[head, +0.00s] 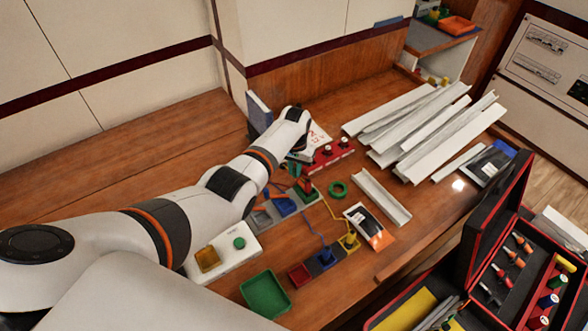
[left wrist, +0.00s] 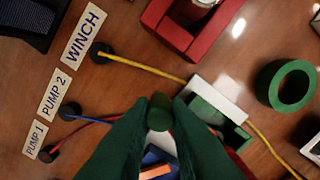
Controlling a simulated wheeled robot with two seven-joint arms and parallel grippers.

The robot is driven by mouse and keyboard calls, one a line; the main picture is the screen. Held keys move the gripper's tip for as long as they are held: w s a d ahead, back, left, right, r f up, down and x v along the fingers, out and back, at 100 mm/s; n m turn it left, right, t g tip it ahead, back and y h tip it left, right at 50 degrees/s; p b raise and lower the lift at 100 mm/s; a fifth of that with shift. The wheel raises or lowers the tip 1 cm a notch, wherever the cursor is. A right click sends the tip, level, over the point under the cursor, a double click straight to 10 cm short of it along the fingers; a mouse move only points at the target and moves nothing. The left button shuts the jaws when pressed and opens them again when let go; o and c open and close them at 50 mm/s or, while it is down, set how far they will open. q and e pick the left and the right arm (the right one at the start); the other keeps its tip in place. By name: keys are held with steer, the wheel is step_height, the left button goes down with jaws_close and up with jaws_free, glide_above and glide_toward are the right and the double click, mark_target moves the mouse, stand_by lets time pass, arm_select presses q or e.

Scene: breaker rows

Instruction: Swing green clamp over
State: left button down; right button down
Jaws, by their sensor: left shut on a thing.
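My left gripper (head: 295,170) reaches down over the row of coloured blocks in the head view. In the left wrist view its dark green fingers (left wrist: 160,112) are closed around a small green cylinder (left wrist: 159,108), which looks like the green clamp's handle. A green clamp block (left wrist: 214,108) with a white part is just right of the fingertips. In the head view the green block (head: 306,192) shows beside the gripper. How the handle joins the clamp is hidden by the fingers. My right gripper is not in view.
A yellow cable (left wrist: 145,66) runs from the WINCH label (left wrist: 84,34) to the clamp. Blue and grey blocks (head: 285,205) stand close by. A green ring (head: 338,189), a red block (head: 328,153) and white channel strips (head: 430,125) lie to the right.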

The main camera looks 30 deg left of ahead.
mark_target(295, 169)
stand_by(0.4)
arm_select(q)
steer(key=c, duration=1.4)
jaws_free()
step_height(295, 169, up, 12)
steer(key=shift+r, duration=0.1)
